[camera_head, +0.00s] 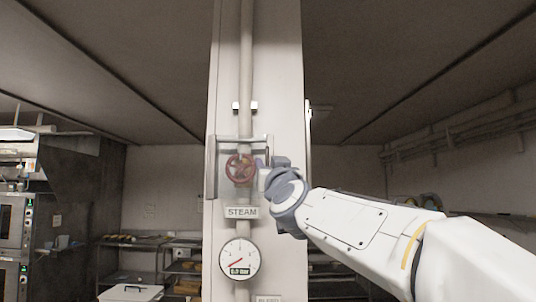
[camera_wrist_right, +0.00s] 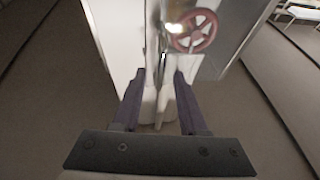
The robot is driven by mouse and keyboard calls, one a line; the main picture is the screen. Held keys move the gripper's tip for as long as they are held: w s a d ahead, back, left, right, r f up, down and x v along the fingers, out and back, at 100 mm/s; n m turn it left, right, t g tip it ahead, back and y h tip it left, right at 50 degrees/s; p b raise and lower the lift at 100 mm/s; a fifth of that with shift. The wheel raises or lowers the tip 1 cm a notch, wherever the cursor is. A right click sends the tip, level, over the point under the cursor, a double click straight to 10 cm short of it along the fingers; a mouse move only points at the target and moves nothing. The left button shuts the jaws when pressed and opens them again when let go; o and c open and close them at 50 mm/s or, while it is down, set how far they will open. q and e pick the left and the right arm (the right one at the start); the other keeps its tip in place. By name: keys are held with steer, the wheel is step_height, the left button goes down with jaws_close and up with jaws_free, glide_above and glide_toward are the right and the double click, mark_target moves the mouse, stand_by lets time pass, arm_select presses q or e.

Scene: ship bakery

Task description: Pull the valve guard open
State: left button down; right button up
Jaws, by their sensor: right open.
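The valve guard (camera_head: 222,150) is a clear, metal-edged cover on the front of a white column, in front of a red valve wheel (camera_head: 240,169). It looks closed over the wheel. My right gripper (camera_head: 264,172) is at the guard's right side in the head view, its wrist hiding part of that edge. In the right wrist view, my right gripper (camera_wrist_right: 159,82) has its dark fingers apart, with a slim upright bar, seemingly the guard's handle, showing between them. Whether the fingers touch it I cannot tell. The red wheel (camera_wrist_right: 192,32) shows beyond the right finger. My left gripper is out of view.
A white column (camera_head: 284,90) carries a vertical pipe (camera_head: 245,60), a STEAM label (camera_head: 242,212) and a round gauge (camera_head: 239,259) below the guard. Ovens (camera_head: 12,225) stand at the left, and shelves with bread (camera_head: 130,240) are behind. Space left of the column looks free.

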steer(key=shift+p+x, duration=0.35)
steer(key=shift+x, duration=0.9)
jaws_close()
stand_by(0.5)
